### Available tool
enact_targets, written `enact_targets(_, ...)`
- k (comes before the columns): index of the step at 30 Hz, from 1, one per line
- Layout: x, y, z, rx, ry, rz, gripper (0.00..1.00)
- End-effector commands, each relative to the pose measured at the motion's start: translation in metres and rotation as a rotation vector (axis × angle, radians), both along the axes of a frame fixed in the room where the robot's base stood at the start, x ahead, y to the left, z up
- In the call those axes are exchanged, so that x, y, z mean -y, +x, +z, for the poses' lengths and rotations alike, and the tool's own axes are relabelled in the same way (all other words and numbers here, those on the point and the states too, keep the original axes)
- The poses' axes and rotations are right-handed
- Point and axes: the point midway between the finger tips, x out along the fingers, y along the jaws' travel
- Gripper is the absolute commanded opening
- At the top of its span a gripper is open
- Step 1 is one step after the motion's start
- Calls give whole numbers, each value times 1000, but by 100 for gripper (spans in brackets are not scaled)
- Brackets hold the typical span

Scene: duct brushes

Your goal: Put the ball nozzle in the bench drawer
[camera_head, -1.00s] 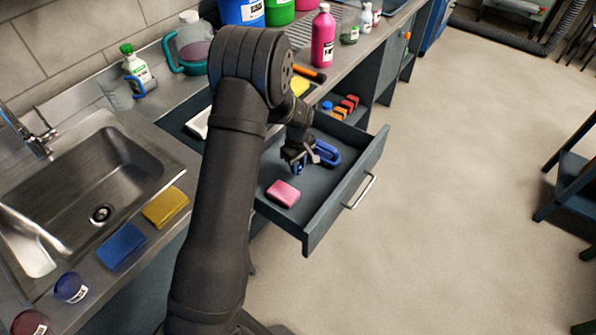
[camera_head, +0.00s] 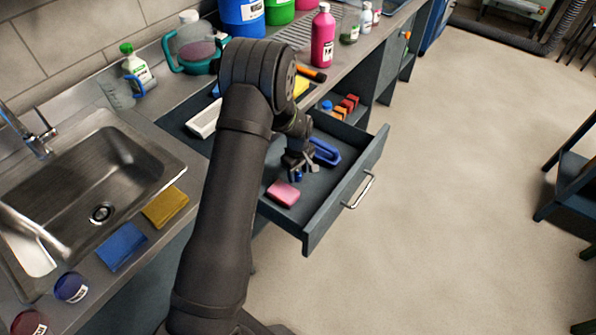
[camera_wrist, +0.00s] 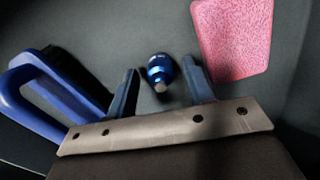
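The bench drawer (camera_head: 352,185) is pulled open under the counter. My gripper (camera_head: 300,164) is inside it, over the drawer floor. In the wrist view its two dark fingers stand apart, with a gap on each side of the ball nozzle (camera_wrist: 160,70). The nozzle is small, blue and rounded with a metal tip, and appears to rest on the drawer floor between or just beyond the fingertips. In the head view a small blue spot (camera_head: 298,176) below the gripper seems to be the nozzle.
A pink sponge (camera_head: 283,193) and a blue-handled brush (camera_head: 326,152) lie in the drawer, one on either side of my gripper in the wrist view. The sink (camera_head: 90,185) is at left.

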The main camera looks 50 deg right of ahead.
Motion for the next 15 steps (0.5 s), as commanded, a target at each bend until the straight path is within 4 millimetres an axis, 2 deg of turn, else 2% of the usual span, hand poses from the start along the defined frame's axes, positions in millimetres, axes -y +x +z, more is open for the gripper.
enact_targets(5, 0, 0, 3, 0, -1, 0, 48)
enact_targets(8, 1, 0, 12, 1, -1, 0, 48)
enact_targets(15, 1, 0, 58, 2, -3, 0, 48)
